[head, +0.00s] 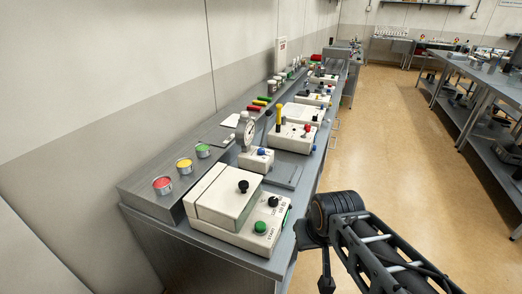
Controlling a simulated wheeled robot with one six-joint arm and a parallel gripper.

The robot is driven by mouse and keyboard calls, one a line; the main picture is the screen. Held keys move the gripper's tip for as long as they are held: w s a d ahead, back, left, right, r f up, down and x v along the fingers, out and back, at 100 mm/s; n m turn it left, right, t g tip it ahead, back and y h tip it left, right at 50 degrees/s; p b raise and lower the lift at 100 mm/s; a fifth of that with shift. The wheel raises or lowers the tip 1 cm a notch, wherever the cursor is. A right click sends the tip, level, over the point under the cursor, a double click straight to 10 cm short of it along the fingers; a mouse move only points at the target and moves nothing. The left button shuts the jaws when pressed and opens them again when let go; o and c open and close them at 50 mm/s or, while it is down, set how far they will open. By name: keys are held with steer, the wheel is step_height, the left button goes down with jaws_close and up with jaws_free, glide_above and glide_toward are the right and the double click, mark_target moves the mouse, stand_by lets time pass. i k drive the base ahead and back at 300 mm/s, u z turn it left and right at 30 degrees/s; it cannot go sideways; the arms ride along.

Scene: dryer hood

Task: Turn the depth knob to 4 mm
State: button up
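A cream machine (225,205) stands at the near end of the grey bench. A black knob (243,187) stands on its lid. Another black knob (273,201) is on its front right part, above a green button (260,226). No depth scale or 4 mm mark is readable, and I cannot tell which knob is the depth knob. The dark end of my arm with my gripper (313,240) is right of the machine, beyond the bench's front edge, apart from the knobs. Its fingers are too unclear to show whether they are open.
Behind the machine stand a dial gauge (246,130), a small box with a blue knob (257,159) and more cream machines (293,137). Red, yellow and green tins (184,166) line the back ledge. The floor (390,150) right of the bench is clear.

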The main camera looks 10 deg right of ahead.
mark_target(261, 151)
steer(key=z, duration=0.05)
steer(key=k, duration=0.5)
steer(key=z, duration=1.2)
steer(key=i, duration=1.9)
steer(key=u, duration=3.05)
